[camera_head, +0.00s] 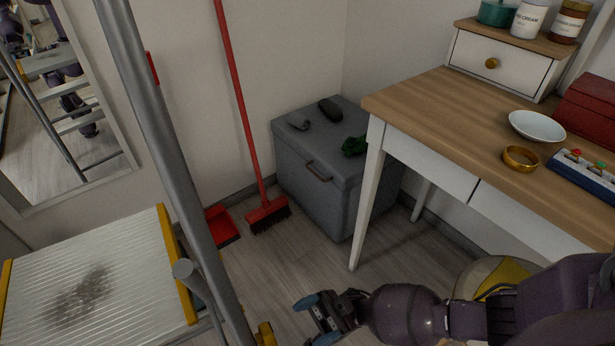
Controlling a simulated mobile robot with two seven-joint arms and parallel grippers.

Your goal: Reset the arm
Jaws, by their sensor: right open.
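My right arm comes in from the lower right of the head view. Its gripper (318,318) is open and empty, low over the floor, pointing left. It is in front of the desk and to the right of the step ladder. My left gripper does not show in this view.
A wooden-topped desk (440,110) stands at the right with a white bowl (537,126) and a gold ring (521,158). A grey chest (318,192) and a red broom (238,90) stand behind. A step ladder (130,270) fills the left. Some floor (300,262) is clear between.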

